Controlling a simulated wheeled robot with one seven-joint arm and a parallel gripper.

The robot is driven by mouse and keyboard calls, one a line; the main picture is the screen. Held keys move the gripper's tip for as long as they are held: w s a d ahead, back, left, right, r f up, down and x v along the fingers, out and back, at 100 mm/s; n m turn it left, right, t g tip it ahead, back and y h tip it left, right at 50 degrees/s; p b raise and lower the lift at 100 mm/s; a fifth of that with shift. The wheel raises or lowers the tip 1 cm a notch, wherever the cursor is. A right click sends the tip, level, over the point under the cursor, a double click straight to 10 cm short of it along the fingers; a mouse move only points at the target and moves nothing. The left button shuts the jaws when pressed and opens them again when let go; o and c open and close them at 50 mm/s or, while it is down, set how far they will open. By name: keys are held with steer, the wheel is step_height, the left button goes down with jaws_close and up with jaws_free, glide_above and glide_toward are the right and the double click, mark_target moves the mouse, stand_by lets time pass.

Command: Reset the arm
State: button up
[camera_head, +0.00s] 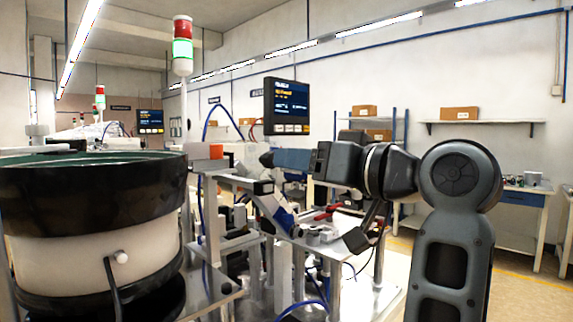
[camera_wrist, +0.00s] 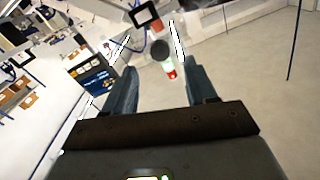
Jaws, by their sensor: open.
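My arm (camera_head: 455,190) rises at the right in the head view and reaches left over the feeder station. My gripper (camera_head: 280,158) points left above the station's metal fixtures, near the hanging display in the picture. In the wrist view, my gripper (camera_wrist: 160,68) shows two blue-grey fingers spread well apart. Nothing is held between them. A signal tower (camera_wrist: 168,68) with red and green lights appears in the gap, farther off and upside down.
A large black-rimmed bowl feeder (camera_head: 95,235) fills the left. A signal tower (camera_head: 183,45) and a display (camera_head: 286,105) stand above the station. Metal fixtures and blue cables (camera_head: 270,215) lie below my gripper. A blue-white workbench (camera_head: 525,200) stands behind at the right.

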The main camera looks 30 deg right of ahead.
steer(key=shift+v, duration=1.15)
step_height(320, 180, down, 16)
steer(key=s+m+h, duration=0.2)
steer(key=h, duration=0.1)
steer(key=s+f+g+h, duration=0.1)
steer(key=s+f, duration=0.4)
steer(key=f, duration=0.2)
steer(key=s+f+h, duration=0.1)
steer(key=s+f, duration=0.4)
steer(key=f, duration=0.3)
steer(key=s+a+f, duration=0.1)
steer(key=s+f, duration=0.1)
steer(key=s, duration=1.1)
steer(key=s+a+f+n+g, duration=0.1)
steer(key=s+a+f, duration=0.1)
steer(key=s, duration=1.2)
steer(key=shift+s+a+f+h, duration=0.2)
steer(key=shift+a+f+h, duration=0.1)
steer(key=shift+f, duration=0.4)
